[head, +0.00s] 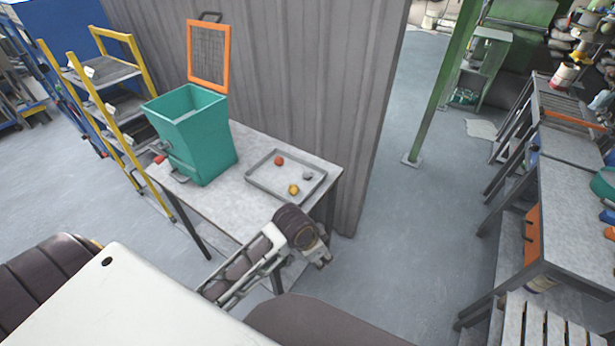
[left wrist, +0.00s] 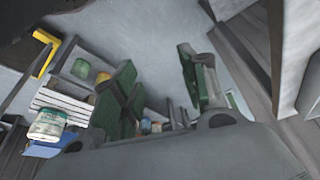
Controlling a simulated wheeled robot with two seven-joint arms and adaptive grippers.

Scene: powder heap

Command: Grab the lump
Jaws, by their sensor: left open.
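Three small lumps lie apart in a shallow grey tray (head: 272,180) in the head view: an orange-red lump (head: 279,160) at the back, a grey lump (head: 307,175) at the right and a yellow lump (head: 293,190) at the front. My left gripper (head: 322,257) is open and empty. In the picture it is below and right of the tray, past the table's front edge and apart from the lumps. The left wrist view shows no lump or tray. My right gripper is not in view.
A green bin (head: 205,150) stands left of the tray on the grey table (head: 222,207). An orange-framed mesh screen (head: 208,57) rises behind it. A corrugated wall (head: 300,90) stands behind the table. A yellow-railed rack (head: 112,100) is at the left. Floor right of the table is clear.

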